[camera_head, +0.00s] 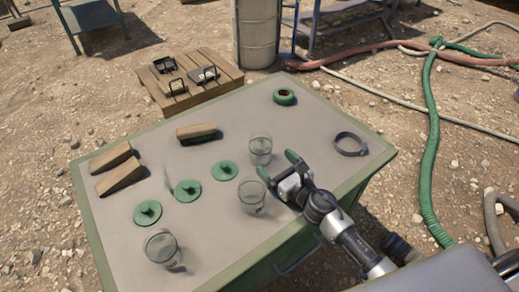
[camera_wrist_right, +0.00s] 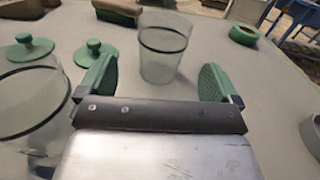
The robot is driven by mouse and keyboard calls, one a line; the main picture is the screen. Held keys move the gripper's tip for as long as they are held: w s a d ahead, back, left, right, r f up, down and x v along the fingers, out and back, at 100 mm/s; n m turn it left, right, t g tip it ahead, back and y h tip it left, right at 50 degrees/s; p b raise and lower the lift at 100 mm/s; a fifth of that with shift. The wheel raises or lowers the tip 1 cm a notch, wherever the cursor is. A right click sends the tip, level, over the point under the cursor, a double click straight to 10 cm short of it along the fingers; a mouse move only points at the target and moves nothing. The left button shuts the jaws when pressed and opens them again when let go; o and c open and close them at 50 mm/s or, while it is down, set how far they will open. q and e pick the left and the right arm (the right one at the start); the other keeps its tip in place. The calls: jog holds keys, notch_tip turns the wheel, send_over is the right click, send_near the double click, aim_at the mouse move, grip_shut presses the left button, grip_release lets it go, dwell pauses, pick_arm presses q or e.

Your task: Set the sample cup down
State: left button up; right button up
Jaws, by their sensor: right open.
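Three clear cups stand upright on the grey-topped table (camera_head: 318,112). The far cup (camera_head: 260,146) stands just ahead of my right gripper (camera_head: 278,167), which is open and empty. In the right wrist view this cup (camera_wrist_right: 164,50), with a dark band below its rim, shows in the gap between the two green fingers (camera_wrist_right: 155,80). I cannot tell whether a finger touches it. A second cup (camera_head: 250,194) stands beside the gripper on its left; it looks large at the left of the wrist view (camera_wrist_right: 28,115). The third cup (camera_head: 160,247) is at the near left. My left gripper is not in view.
Green knobbed lids (camera_head: 187,190) lie left of the cups. Wooden-topped brushes or blocks (camera_head: 197,132) lie farther back and left. A green ring (camera_head: 285,97) and a dark clamp ring (camera_head: 350,144) lie on the right. The table's back middle is clear.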

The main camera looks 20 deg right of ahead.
aim_at(268, 154)
jog(key=x, duration=0.7)
jog(key=shift+d+f, duration=0.1)
jog(key=shift+d, duration=0.15)
jog(key=c, duration=1)
